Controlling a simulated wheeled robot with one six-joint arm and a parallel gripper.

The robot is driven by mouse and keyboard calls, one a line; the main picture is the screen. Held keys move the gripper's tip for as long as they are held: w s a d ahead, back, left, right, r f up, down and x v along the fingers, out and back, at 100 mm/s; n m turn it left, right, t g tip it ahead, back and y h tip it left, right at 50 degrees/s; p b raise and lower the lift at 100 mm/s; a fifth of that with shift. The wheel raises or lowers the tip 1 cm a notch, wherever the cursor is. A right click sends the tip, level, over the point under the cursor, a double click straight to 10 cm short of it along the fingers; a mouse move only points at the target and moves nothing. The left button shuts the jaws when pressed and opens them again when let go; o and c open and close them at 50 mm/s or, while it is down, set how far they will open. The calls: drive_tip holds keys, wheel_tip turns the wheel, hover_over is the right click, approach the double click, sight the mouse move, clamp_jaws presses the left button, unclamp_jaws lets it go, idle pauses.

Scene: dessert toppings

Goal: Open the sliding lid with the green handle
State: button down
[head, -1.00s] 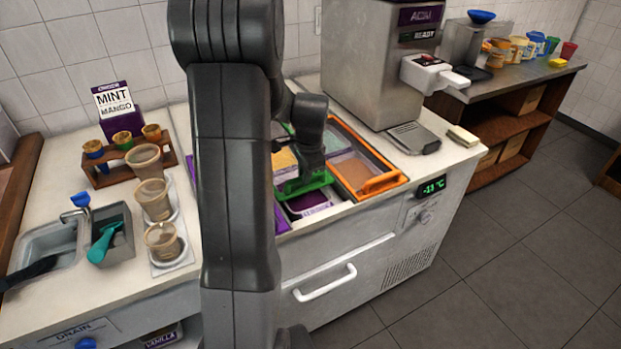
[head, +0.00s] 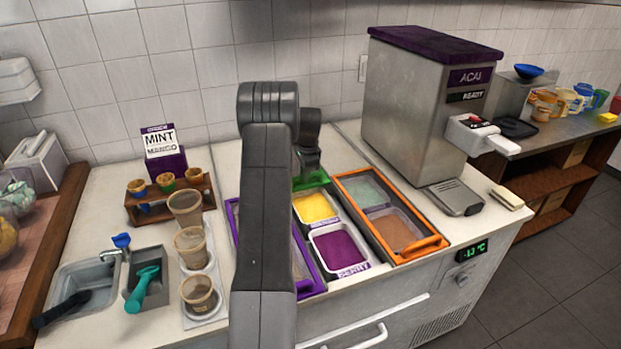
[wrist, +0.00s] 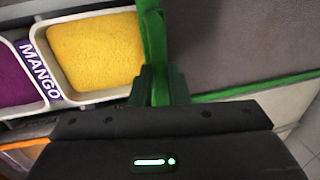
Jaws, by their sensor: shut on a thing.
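The green-framed sliding lid (head: 310,180) is pushed to the back of the freezer's middle bay in the head view. Its green handle (wrist: 152,45) shows upright in the wrist view. My gripper (wrist: 158,85) is shut on this handle. In the head view my gripper (head: 308,165) is at the back of the middle bay, partly hidden by my arm. Two tubs lie uncovered in front of the lid: yellow mango (head: 314,207) and purple berry (head: 338,248). The mango tub also shows in the wrist view (wrist: 95,50), beside the handle.
An orange-framed lid (head: 425,248) covers the right bay, and a purple-framed lid (head: 311,284) the left bay, partly behind my arm. The acai machine (head: 410,110) stands at right. Cups (head: 191,246) and a cone rack (head: 170,203) stand at left.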

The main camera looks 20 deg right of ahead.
drive_tip(key=shift+w, duration=0.9)
drive_tip(key=c, duration=1.4)
unclamp_jaws()
drive_tip(key=s+r, duration=0.1)
drive_tip(key=r, duration=0.3)
drive_tip(key=s+r+b, duration=0.1)
drive_tip(key=r, duration=0.8)
drive_tip(key=shift+s+r, duration=0.3)
drive_tip(key=shift+s, duration=0.1)
